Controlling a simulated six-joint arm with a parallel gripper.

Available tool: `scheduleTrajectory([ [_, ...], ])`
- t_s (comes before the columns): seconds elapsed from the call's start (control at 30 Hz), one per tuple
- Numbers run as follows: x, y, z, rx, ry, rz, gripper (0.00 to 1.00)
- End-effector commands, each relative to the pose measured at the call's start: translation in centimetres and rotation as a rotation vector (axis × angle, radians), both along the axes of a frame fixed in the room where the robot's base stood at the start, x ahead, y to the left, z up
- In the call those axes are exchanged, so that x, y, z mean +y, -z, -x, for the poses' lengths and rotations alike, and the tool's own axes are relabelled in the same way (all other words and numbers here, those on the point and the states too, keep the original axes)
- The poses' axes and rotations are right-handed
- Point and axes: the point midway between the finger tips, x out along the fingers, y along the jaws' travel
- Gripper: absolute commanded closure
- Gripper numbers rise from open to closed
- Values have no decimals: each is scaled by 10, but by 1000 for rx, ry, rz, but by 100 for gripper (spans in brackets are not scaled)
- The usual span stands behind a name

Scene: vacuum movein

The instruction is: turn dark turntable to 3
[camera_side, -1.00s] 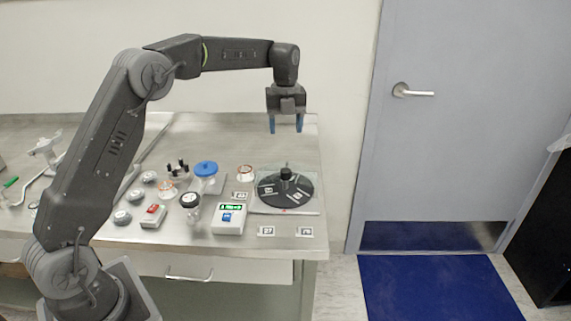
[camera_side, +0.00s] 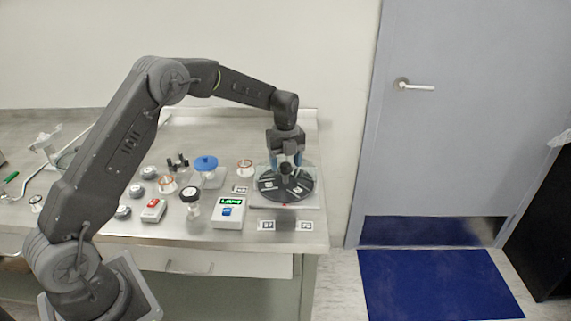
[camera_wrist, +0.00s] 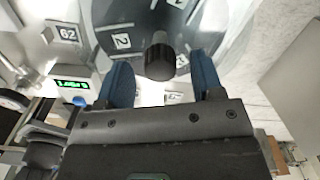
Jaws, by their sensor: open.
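The dark turntable (camera_side: 298,192) is a round black disc with white number labels, lying on a clear base near the right end of the bench. It also shows in the wrist view (camera_wrist: 192,20), where one label reads 2. A black knob (camera_wrist: 160,58) stands up at its centre. My gripper (camera_side: 286,172) is over the turntable, pointing down, its fingers at about the knob. In the wrist view my gripper (camera_wrist: 163,85) has its two blue fingers apart, with the knob showing just beyond the gap between them. I cannot tell whether a finger touches it.
Left of the turntable stand a white box (camera_side: 229,215) with a green display, a black-capped vial (camera_side: 191,205) and a blue-lidded jar (camera_side: 206,170). Printed tags (camera_side: 267,225) lie in front. The bench's right edge is close to the turntable.

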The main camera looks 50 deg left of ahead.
Motion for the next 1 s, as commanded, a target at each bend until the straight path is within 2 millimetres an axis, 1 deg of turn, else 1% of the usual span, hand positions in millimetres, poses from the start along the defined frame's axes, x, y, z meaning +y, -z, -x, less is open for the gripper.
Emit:
scheduleTrajectory([
  [0.03, 0, 4, 0, 1, 0, 0, 39],
  [0.13, 0, 8, 0, 0, 0, 0, 39],
  [0.4, 0, 10, 0, 0, 0, 0, 39],
  [0.47, 0, 9, 0, 0, 0, 0, 44],
  [1.0, 0, 9, 0, 0, 0, 0, 95],
])
